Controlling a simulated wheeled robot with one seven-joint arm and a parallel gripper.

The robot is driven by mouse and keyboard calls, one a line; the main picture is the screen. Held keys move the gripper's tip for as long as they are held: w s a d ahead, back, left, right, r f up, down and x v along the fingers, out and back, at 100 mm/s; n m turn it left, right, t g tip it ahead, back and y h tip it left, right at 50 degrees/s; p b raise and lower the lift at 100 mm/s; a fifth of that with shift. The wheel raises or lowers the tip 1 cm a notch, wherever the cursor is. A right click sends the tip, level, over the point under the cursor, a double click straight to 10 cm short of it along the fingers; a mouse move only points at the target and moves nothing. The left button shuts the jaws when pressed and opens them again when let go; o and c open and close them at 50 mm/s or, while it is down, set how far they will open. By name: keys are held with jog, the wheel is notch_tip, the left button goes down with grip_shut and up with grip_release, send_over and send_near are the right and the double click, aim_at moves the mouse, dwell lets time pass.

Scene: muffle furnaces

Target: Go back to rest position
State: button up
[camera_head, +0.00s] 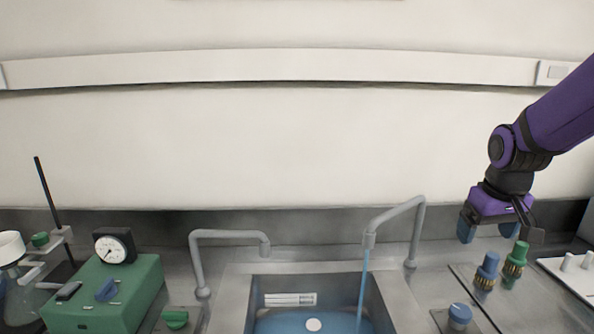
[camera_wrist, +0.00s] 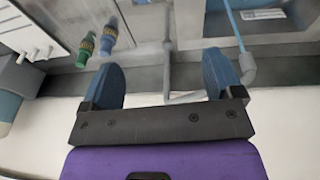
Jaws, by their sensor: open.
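My gripper (camera_head: 488,229) is on the right of the head view, at the end of a purple and black arm. Its blue fingers are apart with nothing between them. It hangs above the counter, just behind the blue tap valve (camera_head: 487,270) and the green tap valve (camera_head: 515,262). In the wrist view the gripper (camera_wrist: 163,78) also shows spread, blue-padded fingers and an empty gap. The blue valve (camera_wrist: 108,40) and green valve (camera_wrist: 86,48) appear at the upper left there, apart from the fingers.
A sink (camera_head: 383,290) holds blue water; a blue stream falls from the right faucet (camera_head: 393,215). The left faucet (camera_head: 228,236) shows no stream. A green box with a gauge (camera_head: 112,247) stands at the left. A white panel (camera_head: 571,276) lies at the right.

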jog(key=s+a+r+t, duration=0.1)
jog(key=s+a+r, duration=0.2)
jog(key=s, duration=0.6)
jog(key=s+a+r+t, duration=0.2)
jog(key=s+a+r, duration=0.1)
jog(key=s+r, duration=0.4)
jog(key=s, duration=0.2)
jog(key=shift+s+a+r+y, duration=0.15)
jog(key=shift+s+r+y, duration=0.2)
jog(key=shift+s+y, duration=0.05)
